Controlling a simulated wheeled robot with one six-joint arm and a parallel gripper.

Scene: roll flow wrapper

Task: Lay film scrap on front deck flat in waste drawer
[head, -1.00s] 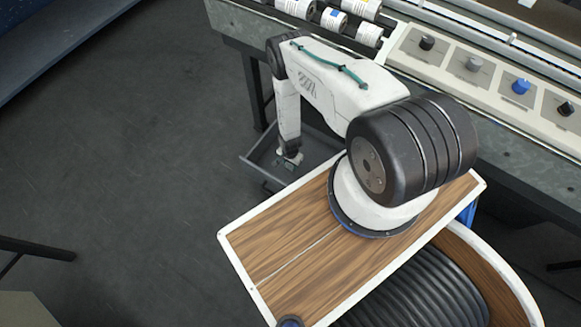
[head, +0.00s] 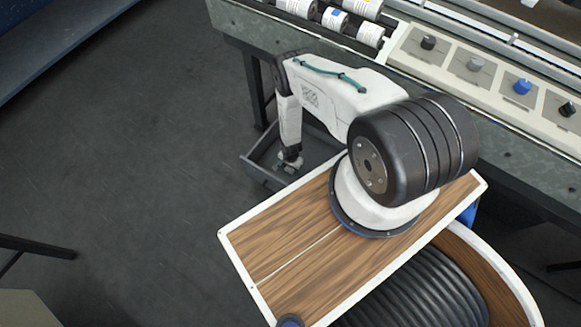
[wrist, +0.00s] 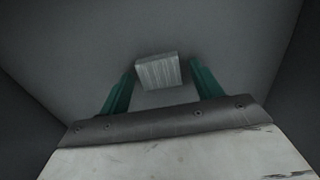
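The waste drawer (head: 259,168) is a grey open tray pulled out below the machine in the head view. My gripper (head: 290,163) points down into it; its fingers are too small there to read. In the wrist view my gripper (wrist: 161,72) has its two green fingers spread apart. A small pale grey, finely streaked piece, apparently the film scrap (wrist: 158,71), shows between and just beyond the fingertips. Gaps show on both sides of it, the right one wider. It is over or on the grey drawer floor (wrist: 225,35); I cannot tell whether it touches.
The drawer walls (wrist: 295,75) rise close on both sides in the wrist view. The machine's deck with several white rolls (head: 337,19) and a knob panel (head: 475,65) stands above and right of the drawer.

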